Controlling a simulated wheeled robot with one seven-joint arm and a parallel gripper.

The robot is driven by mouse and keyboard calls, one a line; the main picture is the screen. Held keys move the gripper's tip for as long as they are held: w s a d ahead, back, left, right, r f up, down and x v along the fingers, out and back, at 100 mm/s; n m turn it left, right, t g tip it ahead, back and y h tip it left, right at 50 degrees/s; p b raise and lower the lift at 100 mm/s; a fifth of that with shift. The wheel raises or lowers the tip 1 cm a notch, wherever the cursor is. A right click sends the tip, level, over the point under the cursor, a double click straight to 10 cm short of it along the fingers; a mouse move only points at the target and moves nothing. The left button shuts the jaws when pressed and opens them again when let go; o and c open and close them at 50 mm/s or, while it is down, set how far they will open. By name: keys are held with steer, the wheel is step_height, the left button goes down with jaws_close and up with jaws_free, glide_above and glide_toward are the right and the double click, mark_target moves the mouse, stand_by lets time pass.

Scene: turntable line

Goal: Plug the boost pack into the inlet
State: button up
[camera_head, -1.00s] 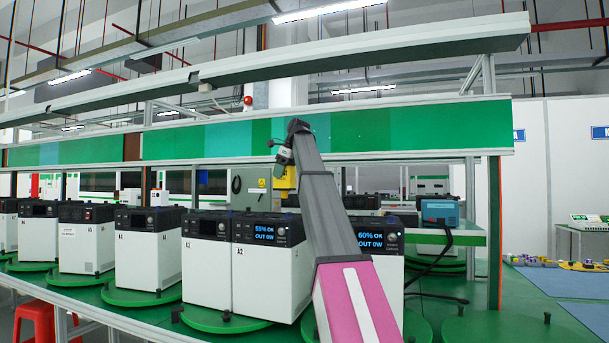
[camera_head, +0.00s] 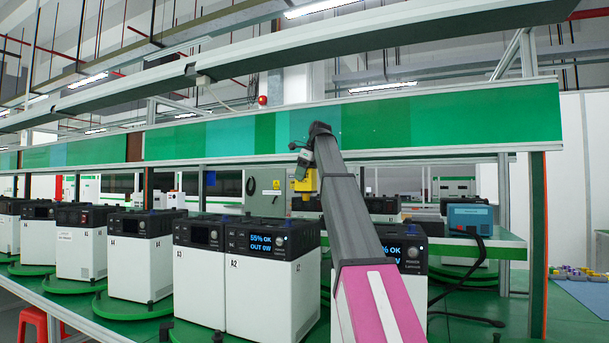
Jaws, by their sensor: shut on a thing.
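My gripper (camera_head: 304,160) is at the far end of my raised arm, pointing down and small in view. A yellow block (camera_head: 305,182) with a dark lower part shows directly below it. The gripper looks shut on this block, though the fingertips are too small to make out. The block hangs above and behind the white-and-black power unit A2 (camera_head: 266,297), whose screen reads 55% OK, OUT 0W. Another unit (camera_head: 412,257) with a lit screen is partly hidden behind my arm. I cannot make out an inlet on any unit.
A blue box (camera_head: 470,217) with a black cable (camera_head: 452,272) sits at the right. A green overhead panel (camera_head: 450,122) spans the line. The bench at right has bare room.

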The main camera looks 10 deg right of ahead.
mark_target(314, 172)
steer(key=shift+f, duration=3.35)
steer(key=shift+f, duration=1.3)
steer(key=o, duration=1.6)
steer(key=v, duration=1)
steer(key=shift+d+r, duration=0.1)
steer(key=shift+r, duration=0.25)
steer(key=shift+s, duration=0.15)
